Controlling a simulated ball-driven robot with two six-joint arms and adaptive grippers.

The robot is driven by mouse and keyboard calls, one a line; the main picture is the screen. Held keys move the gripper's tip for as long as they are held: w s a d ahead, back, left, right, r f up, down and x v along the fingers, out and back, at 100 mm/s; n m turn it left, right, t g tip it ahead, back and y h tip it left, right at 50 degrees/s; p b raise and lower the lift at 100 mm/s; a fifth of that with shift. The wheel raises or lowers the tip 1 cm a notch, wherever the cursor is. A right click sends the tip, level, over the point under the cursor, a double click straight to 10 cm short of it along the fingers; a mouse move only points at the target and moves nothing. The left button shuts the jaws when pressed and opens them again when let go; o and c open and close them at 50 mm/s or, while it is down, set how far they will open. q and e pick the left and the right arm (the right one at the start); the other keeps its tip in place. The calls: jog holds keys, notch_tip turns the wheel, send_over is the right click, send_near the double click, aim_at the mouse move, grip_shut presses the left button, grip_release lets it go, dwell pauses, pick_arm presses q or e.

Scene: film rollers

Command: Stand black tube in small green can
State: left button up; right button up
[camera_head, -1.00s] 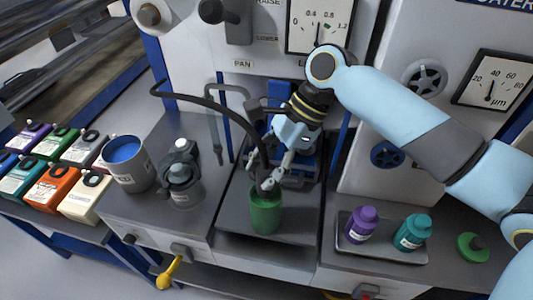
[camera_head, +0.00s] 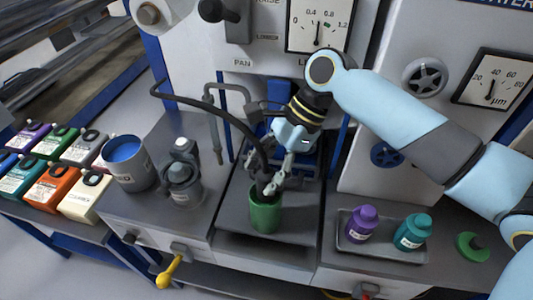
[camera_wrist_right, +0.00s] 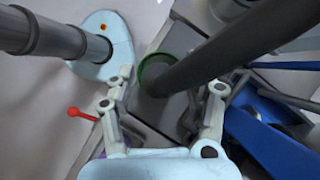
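The black tube (camera_head: 225,115) arches from the back left and comes down to the small green can (camera_head: 265,214), its lower end at the can's mouth. The can stands upright on the grey ledge. My right gripper (camera_head: 272,186) is just above the can, beside the tube's lower end. In the right wrist view my right gripper (camera_wrist_right: 168,98) has its fingers spread apart. The tube (camera_wrist_right: 225,45) runs between and beyond them to the green can's rim (camera_wrist_right: 152,68). How deep the tube sits is hidden. My left gripper is not in view.
A tray (camera_head: 385,252) with a purple bottle (camera_head: 361,224) and a teal bottle (camera_head: 412,232) is right of the can. A blue-filled pail (camera_head: 130,165) and a grey container (camera_head: 182,180) stand left. A green knob (camera_head: 472,246) is at far right.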

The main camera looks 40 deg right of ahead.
jog(key=shift+o, duration=0.3)
jog(key=shift+d, duration=0.1)
jog(key=v, duration=1.2)
